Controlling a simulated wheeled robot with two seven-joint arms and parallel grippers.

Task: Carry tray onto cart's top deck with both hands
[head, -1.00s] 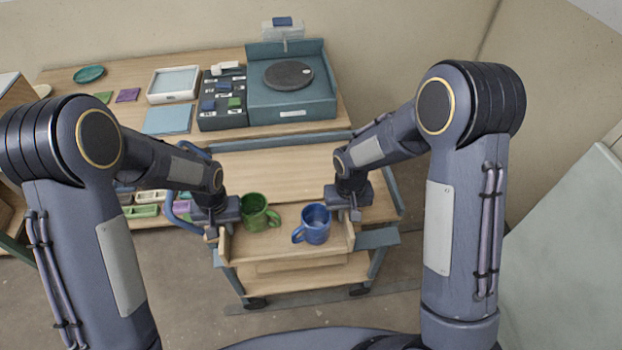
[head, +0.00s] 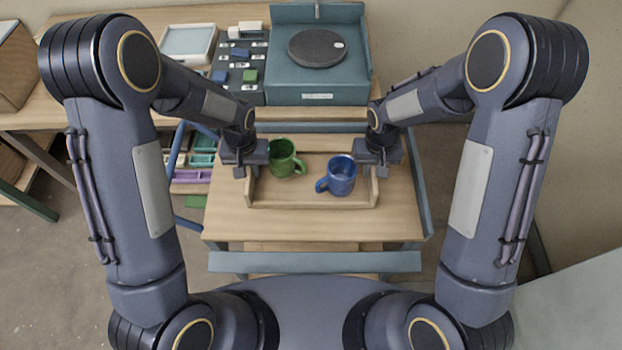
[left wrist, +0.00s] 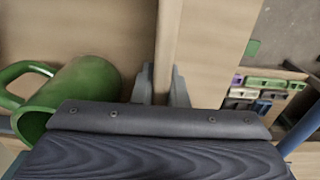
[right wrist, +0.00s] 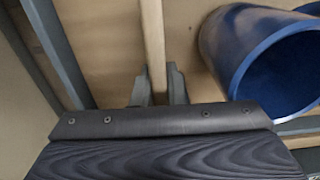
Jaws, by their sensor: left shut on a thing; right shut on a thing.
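A wooden tray (head: 312,202) holds a green mug (head: 283,160) at its left and a blue mug (head: 341,176) right of the middle; both mugs stand upright. In the head view the tray is over the top deck (head: 320,226) of the cart; I cannot tell whether it touches the deck. My left gripper (head: 241,172) is shut on the tray's left wall, which also shows between the fingers in the left wrist view (left wrist: 168,45). My right gripper (head: 381,167) is shut on the right wall, seen in the right wrist view (right wrist: 152,40).
Behind the cart is a wooden workbench with a teal wheel station (head: 318,84), a dark block holder (head: 238,78) and a white tray (head: 188,42). Left of the cart, colored trays (head: 192,175) sit lower down. The cart's front bar (head: 315,262) is close to my base.

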